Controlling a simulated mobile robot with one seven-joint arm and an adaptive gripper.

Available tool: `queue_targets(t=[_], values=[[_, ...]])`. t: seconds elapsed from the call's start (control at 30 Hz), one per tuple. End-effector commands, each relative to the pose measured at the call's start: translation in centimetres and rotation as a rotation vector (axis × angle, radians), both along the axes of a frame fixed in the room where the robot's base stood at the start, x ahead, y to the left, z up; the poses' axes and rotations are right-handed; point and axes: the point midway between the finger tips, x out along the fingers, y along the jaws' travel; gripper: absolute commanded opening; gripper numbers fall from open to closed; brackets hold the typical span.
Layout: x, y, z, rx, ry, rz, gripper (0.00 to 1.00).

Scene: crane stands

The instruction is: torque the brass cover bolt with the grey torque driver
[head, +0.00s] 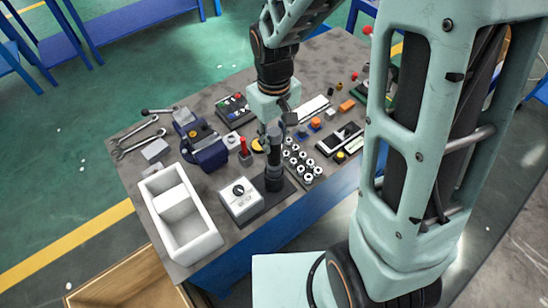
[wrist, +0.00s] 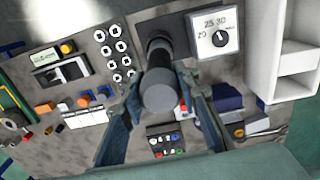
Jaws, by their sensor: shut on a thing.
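The grey torque driver (head: 274,178) is a dark upright cylinder at the front edge of the bench. My gripper (head: 274,148) is shut on it from above. In the wrist view the driver (wrist: 159,95) stands between the two fingers of my gripper (wrist: 158,80). Its lower end is over or on a dark base plate (head: 262,213); I cannot tell whether it touches. A small brass-coloured spot (head: 198,133) shows on the blue vise (head: 208,153); I cannot tell whether it is the cover bolt.
A white box with a dial (head: 240,198) stands close left of the driver, and a white bin (head: 200,243) beyond it. A rack of several white-ringed sockets (head: 297,160) is close on the right. Wrenches (head: 138,143) lie at the left. Small parts crowd the bench.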

Motion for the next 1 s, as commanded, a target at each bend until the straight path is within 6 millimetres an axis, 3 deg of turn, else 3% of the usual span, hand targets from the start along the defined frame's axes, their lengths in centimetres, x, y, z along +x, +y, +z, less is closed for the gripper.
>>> queue_targets(t=[1.0], values=[[0.1, 0.0, 4.8, 0.001, -0.003, 0.000, 0.00]])
